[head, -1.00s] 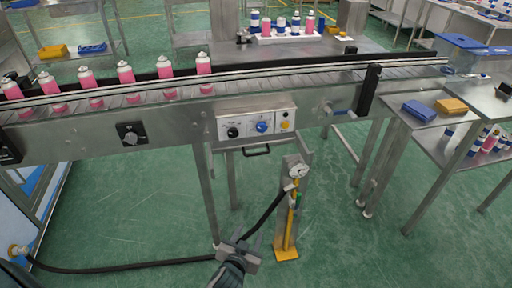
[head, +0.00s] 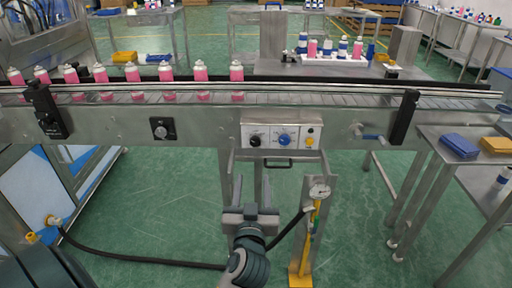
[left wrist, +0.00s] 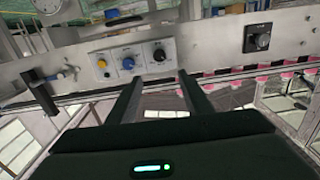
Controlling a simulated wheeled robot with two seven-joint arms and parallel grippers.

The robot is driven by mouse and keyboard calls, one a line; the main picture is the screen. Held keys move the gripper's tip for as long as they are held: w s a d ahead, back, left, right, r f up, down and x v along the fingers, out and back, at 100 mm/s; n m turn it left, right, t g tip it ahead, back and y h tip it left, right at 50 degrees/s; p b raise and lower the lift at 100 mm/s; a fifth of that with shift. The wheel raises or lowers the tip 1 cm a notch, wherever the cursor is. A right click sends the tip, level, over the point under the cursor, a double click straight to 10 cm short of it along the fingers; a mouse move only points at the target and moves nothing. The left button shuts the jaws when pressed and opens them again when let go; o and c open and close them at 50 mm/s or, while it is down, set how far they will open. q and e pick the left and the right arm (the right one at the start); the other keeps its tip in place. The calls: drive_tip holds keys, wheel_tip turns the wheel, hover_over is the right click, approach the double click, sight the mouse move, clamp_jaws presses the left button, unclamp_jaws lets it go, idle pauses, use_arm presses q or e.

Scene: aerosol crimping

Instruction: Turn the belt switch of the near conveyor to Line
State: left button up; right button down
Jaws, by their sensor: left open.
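The near conveyor (head: 210,130) runs across the head view. A black square plate with a rotary knob (head: 162,129) is on its front side; it also shows in the left wrist view (left wrist: 257,38). To its right is a control panel (head: 283,118) with a black knob (head: 255,140), a blue knob (head: 285,140) and a yellow button (head: 309,142). The labels are too small to read, so I cannot tell which knob is the belt switch. My left gripper (head: 252,180) is open and empty, below and in front of the panel, apart from it. My right gripper is not in view.
Several pink cans (head: 236,78) stand on the belt. A yellow-based pump stand with a gauge (head: 319,192) is right of my left gripper, and a black hose (head: 140,262) crosses the floor. A side table (head: 430,134) stands at right. A black bracket (head: 404,118) sticks up at the conveyor's right.

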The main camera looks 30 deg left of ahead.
sight(255, 143)
use_arm(q)
drive_tip(key=shift+w, duration=0.15)
drive_tip(key=p+x, duration=0.2)
drive_tip(key=x, duration=1.4)
drive_tip(key=shift+w+a, duration=0.3)
drive_tip(key=shift+w, duration=0.2)
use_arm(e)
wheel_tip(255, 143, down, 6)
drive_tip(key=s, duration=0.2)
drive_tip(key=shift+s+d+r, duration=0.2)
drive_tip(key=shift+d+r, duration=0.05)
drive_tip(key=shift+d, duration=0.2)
use_arm(q)
drive_tip(key=c, duration=1.1)
drive_tip(key=shift+o, duration=0.2)
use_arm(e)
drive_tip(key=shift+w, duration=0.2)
